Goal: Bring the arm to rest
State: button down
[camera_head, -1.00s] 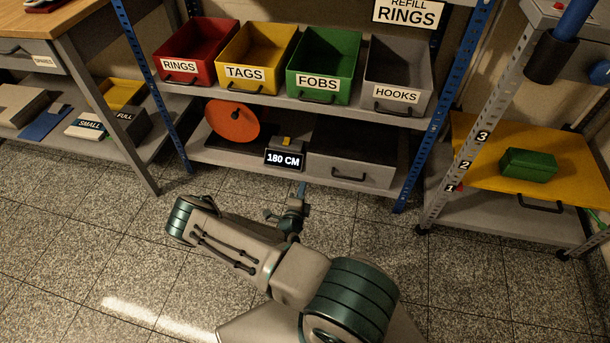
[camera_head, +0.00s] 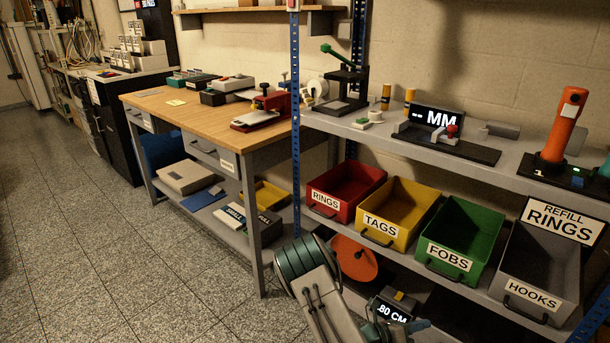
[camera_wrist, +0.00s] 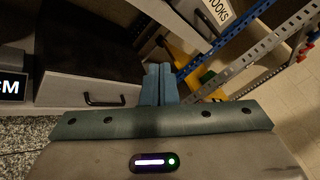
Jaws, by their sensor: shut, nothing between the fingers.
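My arm (camera_head: 322,300) shows at the bottom of the head view, in front of the lower shelf, its lower part cut off by the frame edge. My gripper shows in the wrist view (camera_wrist: 158,72) with its two blue-grey fingers together and nothing between them. The fingers point toward the shelf unit's lower right, near a drawer (camera_wrist: 80,85) with a black handle. In the head view, part of the wrist shows beside the "180 CM" display (camera_head: 392,310), and the fingers are hard to make out.
Bins for rings (camera_head: 345,187), tags (camera_head: 400,208), fobs (camera_head: 462,232) and hooks (camera_head: 540,265) stand on the shelf above my arm. A blue post (camera_head: 296,150) and wooden workbench (camera_head: 200,110) are to the left. Open speckled floor (camera_head: 110,250) lies at left.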

jog(key=s+a+r+m+y+p, duration=0.5)
jog(key=r+m, duration=0.5)
jog(key=r, duration=0.8)
jog(key=s+a+r+m+g+y+p, duration=0.1)
jog(key=s+a+r+m+y+p, duration=0.5)
jog(key=r, duration=1.2)
jog(key=s+a+r+m+y+p, duration=0.5)
jog(key=s+r+m+p, duration=0.4)
jog(key=r, duration=0.9)
jog(key=m+y+p, duration=0.1)
jog(key=m+p, duration=0.2)
jog(key=m, duration=0.2)
jog(key=shift+a, duration=0.2)
